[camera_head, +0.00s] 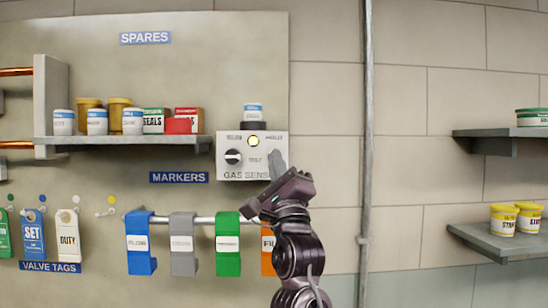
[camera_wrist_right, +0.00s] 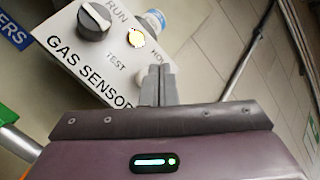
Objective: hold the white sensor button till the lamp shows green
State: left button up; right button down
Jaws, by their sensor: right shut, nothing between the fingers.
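The gas sensor box (camera_head: 229,173) is a pale panel on the wall, with a black dial (camera_head: 233,157) and labels that include TEST and HOLD. Its lamp (camera_head: 254,141) glows yellowish white with an amber rim, not green; it also shows in the right wrist view (camera_wrist_right: 136,38). My right gripper (camera_head: 277,162) is shut and empty, its fingertips over the right side of the box below the HOLD label. In the right wrist view the closed fingers (camera_wrist_right: 158,76) cover that spot. My left gripper is not in view.
A blue-and-white can (camera_head: 253,112) stands on top of the box. A shelf (camera_head: 125,141) with cans and boxes is at left. Colored markers (camera_head: 228,262) hang on a rail below. A vertical pipe (camera_head: 366,120) runs at right.

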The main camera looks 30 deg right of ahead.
jog(key=shift+w+d, duration=0.15)
jog(key=shift+w, duration=0.1)
jog(key=shift+w+d, duration=0.3)
jog(key=shift+w, duration=0.1)
dwell(0.8)
jog(key=shift+s+a, duration=0.1)
jog(key=shift+s, duration=0.05)
dwell(1.3)
jog(key=shift+s+a+b, duration=0.35)
jog(key=shift+s+a, duration=0.05)
jog(key=shift+s, duration=0.2)
jog(key=shift+s+a+b, duration=0.2)
jog(key=shift+s+a, duration=0.25)
jog(key=shift+s, duration=0.25)
jog(key=shift+s+a+b, duration=0.2)
jog(key=shift+s+a, duration=0.2)
jog(key=shift+s, duration=0.35)
jog(key=shift+s+a+b, duration=0.2)
jog(key=shift+s+a, duration=0.25)
jog(key=shift+s, duration=0.25)
